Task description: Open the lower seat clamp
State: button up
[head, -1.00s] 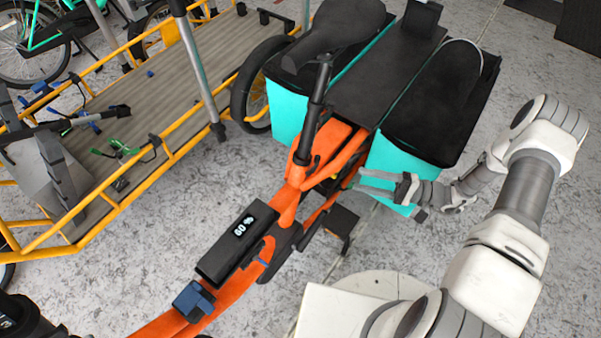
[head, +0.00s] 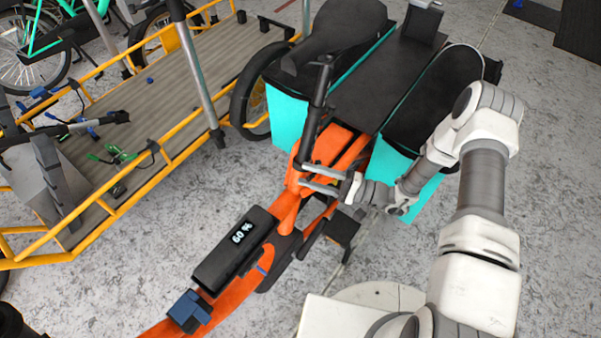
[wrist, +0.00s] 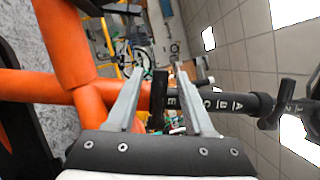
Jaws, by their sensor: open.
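The black seat post (wrist: 225,102) rises from the orange bike frame (wrist: 75,45); in the wrist view it runs sideways and carries letters. A black upright piece, seemingly the lower seat clamp's lever (wrist: 160,92), shows between my fingers where the post meets the frame. My gripper (head: 303,174) is open, with its fingers at the foot of the post, one on each side of that piece in the wrist view (wrist: 160,62). I cannot tell whether they touch it. Another clamp with a lever (wrist: 294,90) sits higher on the post. The saddle (head: 335,30) is above.
Turquoise panniers (head: 290,118) and a black rear deck (head: 378,75) lie behind the post. A yellow-railed cargo platform (head: 165,110) stands at left. Grey floor (head: 560,190) is clear at right.

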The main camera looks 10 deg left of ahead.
jog(key=shift+a+r, duration=0.2)
jog(key=shift+a, duration=1.25)
jog(key=shift+c, duration=0.3)
grip_shut()
